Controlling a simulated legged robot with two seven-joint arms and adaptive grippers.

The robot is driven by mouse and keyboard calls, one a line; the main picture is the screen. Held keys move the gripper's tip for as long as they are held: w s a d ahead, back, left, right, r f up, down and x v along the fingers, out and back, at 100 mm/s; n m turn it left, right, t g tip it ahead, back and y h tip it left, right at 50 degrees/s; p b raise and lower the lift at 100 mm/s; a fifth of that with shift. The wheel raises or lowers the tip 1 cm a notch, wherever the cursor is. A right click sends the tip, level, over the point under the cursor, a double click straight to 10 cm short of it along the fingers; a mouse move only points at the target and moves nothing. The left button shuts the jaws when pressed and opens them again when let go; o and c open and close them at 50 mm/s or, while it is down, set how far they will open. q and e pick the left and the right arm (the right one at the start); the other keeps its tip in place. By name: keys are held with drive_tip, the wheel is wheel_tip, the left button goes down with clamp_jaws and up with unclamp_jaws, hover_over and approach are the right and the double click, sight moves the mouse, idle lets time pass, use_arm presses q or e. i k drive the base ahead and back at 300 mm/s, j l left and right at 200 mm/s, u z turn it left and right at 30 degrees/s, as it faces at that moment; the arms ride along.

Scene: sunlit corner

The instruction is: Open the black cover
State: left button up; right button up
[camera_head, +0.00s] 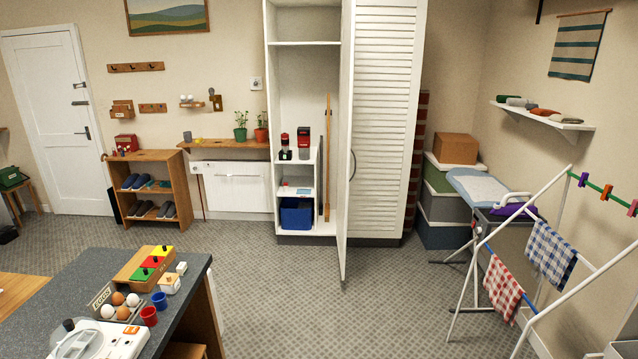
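No cover that is plainly black can be singled out in the head view. A wooden box (128,272) on the dark counter has yellow, red and green panels with small dark knobs. A white appliance (120,342) at the lower left carries a grey round lid (80,342) and a black knob (68,325); the bottom edge of the picture cuts it off. Neither of my grippers is in view.
The dark counter (75,275) also holds an egg box (103,297), a red cup (149,316) and a blue cup (159,300). A tall white cupboard (384,120) stands open behind. A drying rack (487,240) stands right. Carpet between is clear.

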sight(301, 130)
drive_tip(key=i, duration=2.2)
drive_tip(key=i+l+u, duration=0.2)
drive_tip(key=i, duration=1.9)
drive_tip(key=j, duration=0.1)
